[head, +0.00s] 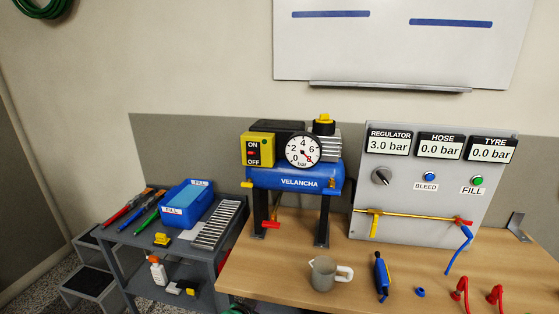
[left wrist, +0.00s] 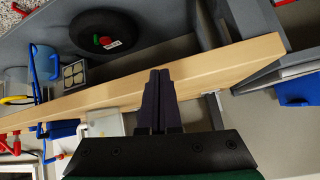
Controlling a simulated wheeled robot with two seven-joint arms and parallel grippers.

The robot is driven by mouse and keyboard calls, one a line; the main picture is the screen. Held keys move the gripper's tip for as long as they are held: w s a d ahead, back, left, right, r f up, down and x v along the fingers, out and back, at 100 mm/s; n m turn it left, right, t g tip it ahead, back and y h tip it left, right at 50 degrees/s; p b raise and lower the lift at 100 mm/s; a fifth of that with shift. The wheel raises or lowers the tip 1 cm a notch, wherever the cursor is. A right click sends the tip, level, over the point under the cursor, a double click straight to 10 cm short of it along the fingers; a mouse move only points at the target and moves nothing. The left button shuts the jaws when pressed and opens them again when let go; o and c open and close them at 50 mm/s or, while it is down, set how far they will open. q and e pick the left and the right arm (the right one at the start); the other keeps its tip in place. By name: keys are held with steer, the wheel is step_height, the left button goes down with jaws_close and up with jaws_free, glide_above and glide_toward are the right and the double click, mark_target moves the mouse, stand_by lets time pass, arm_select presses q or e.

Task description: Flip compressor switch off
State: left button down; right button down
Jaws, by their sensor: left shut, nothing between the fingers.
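The blue compressor (head: 300,178) marked VELANCHA stands on dark legs on the wooden bench. Its yellow switch box (head: 258,149) is on the left, with a black plate reading ON above and OFF below. A small red switch (head: 251,153) sits between the two words; it is too small to tell which way it is set. The round gauge beside it has a red needle. My left gripper (left wrist: 158,75) shows in the left wrist view, shut and empty, over the bench edge. The compressor is not recognisable in that view. My right gripper is not in view.
A grey panel (head: 430,190) with three displays stands right of the compressor. A grey cart (head: 180,255) with a blue bin (head: 187,205) stands left. A black round object (left wrist: 105,32) shows beyond the bench edge (left wrist: 210,70).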

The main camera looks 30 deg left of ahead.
arm_select(q)
steer(key=w+a+r+n+t+y, duration=0.1)
steer(key=w+a+r+t, duration=0.2)
steer(key=r, duration=1)
steer(key=w+a+r+n+t+y, duration=0.1)
steer(key=w+a+r+t+y, duration=0.1)
steer(key=r, duration=1.1)
steer(key=w+a+r+n+t+y, duration=0.1)
steer(key=w+a+r+t, duration=0.4)
steer(key=r, duration=0.8)
steer(key=shift+t, duration=0.5)
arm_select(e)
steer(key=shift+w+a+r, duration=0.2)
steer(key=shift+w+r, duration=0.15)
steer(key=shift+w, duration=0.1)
arm_select(q)
steer(key=shift+a, duration=0.15)
